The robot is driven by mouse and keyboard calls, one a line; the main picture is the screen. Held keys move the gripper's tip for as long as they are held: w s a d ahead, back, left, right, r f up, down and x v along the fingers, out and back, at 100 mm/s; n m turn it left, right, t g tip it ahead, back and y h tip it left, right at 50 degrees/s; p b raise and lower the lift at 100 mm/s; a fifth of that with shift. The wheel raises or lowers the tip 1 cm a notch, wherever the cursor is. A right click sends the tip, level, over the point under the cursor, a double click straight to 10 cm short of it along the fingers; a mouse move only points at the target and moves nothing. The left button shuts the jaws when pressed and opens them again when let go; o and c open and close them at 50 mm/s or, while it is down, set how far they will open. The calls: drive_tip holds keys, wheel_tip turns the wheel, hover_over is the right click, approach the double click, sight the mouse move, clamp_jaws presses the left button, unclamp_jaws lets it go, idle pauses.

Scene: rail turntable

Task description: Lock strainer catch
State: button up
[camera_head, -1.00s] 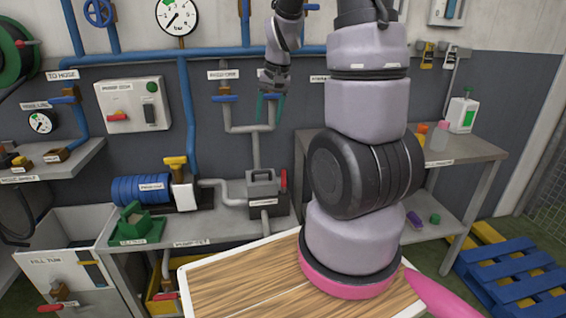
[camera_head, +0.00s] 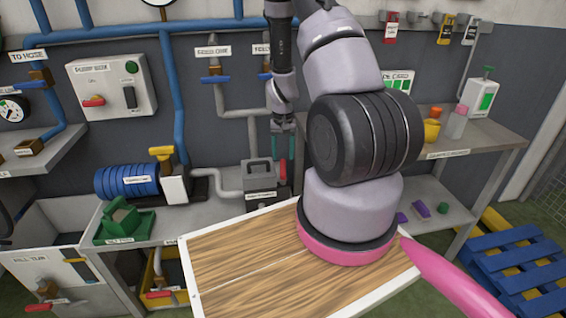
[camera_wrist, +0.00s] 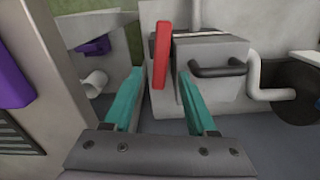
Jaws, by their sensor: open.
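The strainer is a grey box (camera_wrist: 211,75) with a dark lid handle (camera_wrist: 217,71) on its front. Its red catch (camera_wrist: 161,55) stands upright at the box's left side in the wrist view. My gripper (camera_wrist: 161,74) is open and empty, with its teal fingers pointing towards the catch. The catch appears between the two fingertips, nearer the left one; I cannot tell whether they touch. In the head view the strainer (camera_head: 260,179) sits on the bench, with my gripper (camera_head: 282,152) just above its right side.
A grey pipe (camera_head: 225,184) joins the strainer to the blue pump (camera_head: 127,180) on its left. A green tray (camera_head: 125,222) is at the bench's left end. My wooden-topped base (camera_head: 240,270) is in front of the bench.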

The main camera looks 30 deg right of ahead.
sight(283, 165)
drive_tip(key=shift+f, duration=2.1)
clamp_jaws()
